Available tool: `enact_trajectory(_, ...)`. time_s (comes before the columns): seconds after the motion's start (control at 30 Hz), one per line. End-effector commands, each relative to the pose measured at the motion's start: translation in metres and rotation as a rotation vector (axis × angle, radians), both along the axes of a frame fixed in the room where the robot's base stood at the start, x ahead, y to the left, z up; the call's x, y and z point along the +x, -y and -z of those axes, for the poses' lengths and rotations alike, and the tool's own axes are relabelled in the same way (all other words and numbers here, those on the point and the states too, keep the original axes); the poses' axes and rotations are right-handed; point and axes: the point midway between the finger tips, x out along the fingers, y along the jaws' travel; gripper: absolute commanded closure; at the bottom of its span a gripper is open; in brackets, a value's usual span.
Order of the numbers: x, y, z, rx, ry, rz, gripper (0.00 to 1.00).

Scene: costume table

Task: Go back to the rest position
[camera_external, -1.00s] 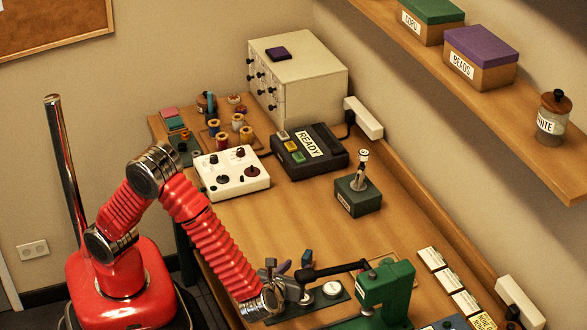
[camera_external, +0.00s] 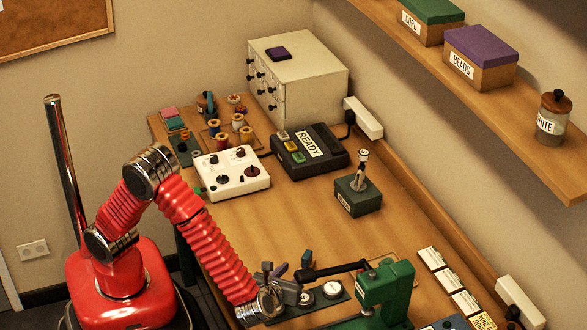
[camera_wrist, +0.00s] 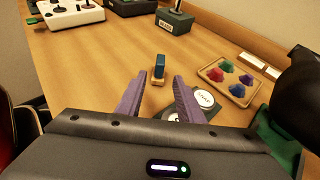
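My gripper (camera_external: 281,276) is low over the front part of the table, beside the green press. In the wrist view its two purple fingers (camera_wrist: 158,95) stand apart with nothing between them, so it is open. Beyond the fingertips a small blue block on a wooden base (camera_wrist: 159,67) stands on the table. It also shows just behind my gripper in the external view (camera_external: 307,259). A dark plate with white round buttons (camera_wrist: 204,99) lies close by the right finger; part of it is hidden.
The green press (camera_external: 387,287) with its black arm stands right of my gripper. A tray of coloured pieces (camera_wrist: 230,78) lies beyond. The table's middle (camera_external: 280,222) is clear.

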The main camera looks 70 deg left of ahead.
Motion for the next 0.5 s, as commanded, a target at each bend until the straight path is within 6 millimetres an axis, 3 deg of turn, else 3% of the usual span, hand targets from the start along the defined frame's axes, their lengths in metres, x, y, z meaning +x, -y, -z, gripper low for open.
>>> enact_trajectory(0.17, -0.003, -0.001, 0.001, 0.005, -0.011, -0.003, 0.66)
enact_trajectory(0.33, -0.02, -0.009, 0.004, 0.031, -0.086, -0.023, 0.66)
enact_trajectory(0.5, -0.037, -0.034, 0.0, -0.015, -0.16, -0.103, 0.66)
